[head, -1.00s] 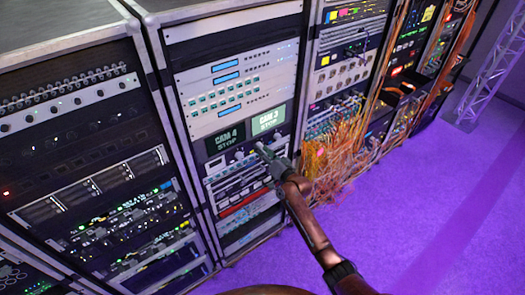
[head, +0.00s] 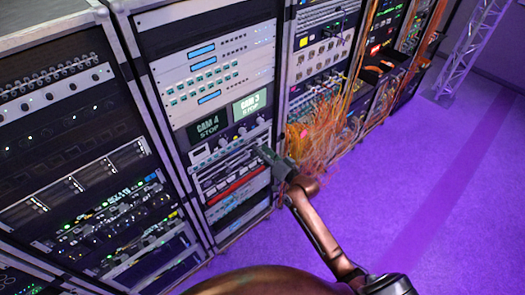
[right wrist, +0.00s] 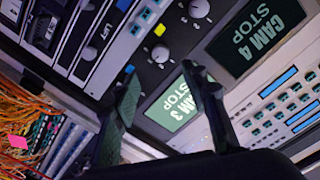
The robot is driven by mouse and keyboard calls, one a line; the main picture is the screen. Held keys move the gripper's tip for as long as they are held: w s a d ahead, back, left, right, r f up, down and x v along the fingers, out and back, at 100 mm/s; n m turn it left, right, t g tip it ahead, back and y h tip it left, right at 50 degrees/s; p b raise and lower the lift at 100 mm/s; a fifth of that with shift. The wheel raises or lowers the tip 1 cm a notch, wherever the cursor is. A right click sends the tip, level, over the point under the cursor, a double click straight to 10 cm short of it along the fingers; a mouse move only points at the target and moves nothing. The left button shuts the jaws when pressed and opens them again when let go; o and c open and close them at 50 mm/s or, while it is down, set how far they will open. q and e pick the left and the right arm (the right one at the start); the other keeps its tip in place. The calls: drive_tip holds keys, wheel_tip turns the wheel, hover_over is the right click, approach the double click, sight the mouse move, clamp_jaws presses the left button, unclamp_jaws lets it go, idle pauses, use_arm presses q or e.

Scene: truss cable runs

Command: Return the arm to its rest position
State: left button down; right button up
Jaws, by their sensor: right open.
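My right arm comes up from the lower right in the head view, and its gripper (head: 268,157) is in front of the rack with the CAM 4 and CAM 3 screens. In the right wrist view the two dark fingers of the right gripper (right wrist: 160,90) are apart with nothing between them. Behind them are the CAM 3 screen (right wrist: 172,104), the CAM 4 screen (right wrist: 255,38) and a knob (right wrist: 160,53) on the panel. The gripper appears clear of the panel. My left gripper is not in view.
Equipment racks (head: 75,130) stand in a row along the left and back. Loose orange cables (head: 318,140) hang from the rack right of the gripper. A metal truss (head: 470,50) stands at the far right. The purple floor (head: 430,190) is open at right.

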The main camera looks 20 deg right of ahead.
drive_tip(key=shift+s, duration=0.2)
idle(0.4)
